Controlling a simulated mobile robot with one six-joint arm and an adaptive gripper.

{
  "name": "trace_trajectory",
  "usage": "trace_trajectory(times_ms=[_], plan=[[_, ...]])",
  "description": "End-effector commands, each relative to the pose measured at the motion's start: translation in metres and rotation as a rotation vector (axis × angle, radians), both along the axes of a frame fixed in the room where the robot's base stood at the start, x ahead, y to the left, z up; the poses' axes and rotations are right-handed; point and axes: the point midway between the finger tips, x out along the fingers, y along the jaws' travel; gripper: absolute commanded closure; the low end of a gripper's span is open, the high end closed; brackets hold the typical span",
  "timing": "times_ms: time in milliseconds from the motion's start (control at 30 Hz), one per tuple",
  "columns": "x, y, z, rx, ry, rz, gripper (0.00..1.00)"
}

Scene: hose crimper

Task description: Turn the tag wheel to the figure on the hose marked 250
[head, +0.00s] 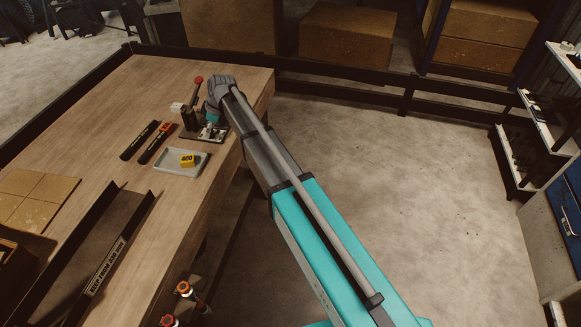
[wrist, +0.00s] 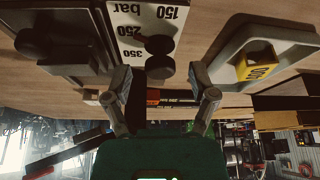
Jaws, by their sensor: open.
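A pale plate (wrist: 180,15) printed 150, 250, 350 and bar shows upside down at the top of the wrist view, with a dark knob (wrist: 158,66) on it. Which figure the knob points at I cannot tell. A yellow block (head: 187,160) with a figure that looks like 400 sits in a grey tray; it also shows in the wrist view (wrist: 256,64). Two dark hose-like pieces lie left of the tray, one plain (head: 140,140) and one with an orange part (head: 158,143); no 250 is readable on them. My gripper (wrist: 163,84) is open, its fingers apart on either side of the knob in the picture; contact is unclear.
The grey tray (head: 166,168) stands just in front of the plate's base (head: 216,136). A red-topped lever (head: 198,80) rises beside my gripper. A dark-railed channel (head: 105,262) and brown tiles (head: 35,190) lie nearer on the wooden bench (head: 150,215). The floor right of the bench is clear.

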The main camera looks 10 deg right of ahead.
Motion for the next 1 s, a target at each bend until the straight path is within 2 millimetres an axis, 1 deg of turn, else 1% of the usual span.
trace_trajectory(times_ms=[1000], plan=[[-0.0034, 0.0016, 0.0, 0.0, -0.001, -0.602, 0.26]])
